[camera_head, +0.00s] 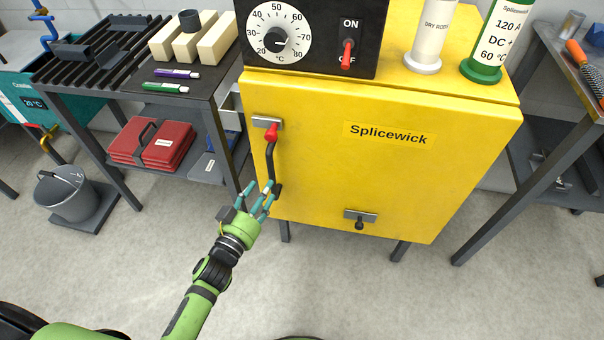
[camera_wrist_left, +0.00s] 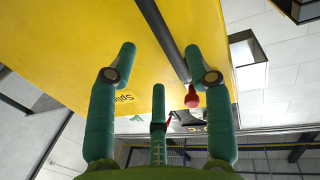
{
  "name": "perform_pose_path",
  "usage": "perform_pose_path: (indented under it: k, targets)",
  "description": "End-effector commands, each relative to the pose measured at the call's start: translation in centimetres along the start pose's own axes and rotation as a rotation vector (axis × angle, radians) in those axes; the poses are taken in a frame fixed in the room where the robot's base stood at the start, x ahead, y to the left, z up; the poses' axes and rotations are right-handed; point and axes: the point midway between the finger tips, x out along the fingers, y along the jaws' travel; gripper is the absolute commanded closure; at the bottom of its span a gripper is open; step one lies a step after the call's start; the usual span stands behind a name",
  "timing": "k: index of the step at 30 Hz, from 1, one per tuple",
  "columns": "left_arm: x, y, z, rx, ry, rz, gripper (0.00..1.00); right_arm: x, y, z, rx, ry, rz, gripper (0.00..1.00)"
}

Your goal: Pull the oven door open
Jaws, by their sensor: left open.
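The yellow oven (camera_head: 385,165) has a front door labelled Splicewick, and the door looks shut. A dark vertical bar handle (camera_head: 269,163) with a red knob (camera_head: 271,132) at its top is on the door's left side. My left gripper (camera_head: 260,188) is open, at the lower end of the handle. In the left wrist view, the dark bar (camera_wrist_left: 164,38) runs between the spread fingers (camera_wrist_left: 162,65), with the red knob (camera_wrist_left: 191,97) beyond. I cannot tell whether any finger touches the bar. My right gripper is out of view.
A black control box (camera_head: 310,40) with dial and red switch, a white container (camera_head: 428,45) and a green one (camera_head: 488,50) stand on the oven. A rack table (camera_head: 200,85) is at left, another table (camera_head: 560,60) at right. The floor in front is clear.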

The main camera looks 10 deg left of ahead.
Motion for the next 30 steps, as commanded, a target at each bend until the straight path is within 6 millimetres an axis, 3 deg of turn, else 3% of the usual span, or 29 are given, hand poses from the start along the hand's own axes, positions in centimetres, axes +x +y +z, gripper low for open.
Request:
perform_pose_path:
  k: [3, 12, 18, 27, 30]
  targets:
    - [0.8, 0.0, -1.1, 0.003, 0.029, 0.006, 0.49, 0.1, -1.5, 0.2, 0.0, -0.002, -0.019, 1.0]
    - [5.2, 0.1, -1.2, 0.003, 0.028, 0.007, 0.49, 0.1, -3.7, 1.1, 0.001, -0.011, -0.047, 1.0]
    - [7.0, 0.1, -1.1, 0.002, 0.025, 0.006, 0.49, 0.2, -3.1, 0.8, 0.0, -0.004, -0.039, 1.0]
    - [7.2, 0.1, -1.1, 0.002, 0.024, 0.006, 0.49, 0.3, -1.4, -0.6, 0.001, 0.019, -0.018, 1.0]
    - [7.2, 0.1, -1.1, 0.002, 0.024, 0.006, 0.89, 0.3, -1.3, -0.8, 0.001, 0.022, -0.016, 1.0]
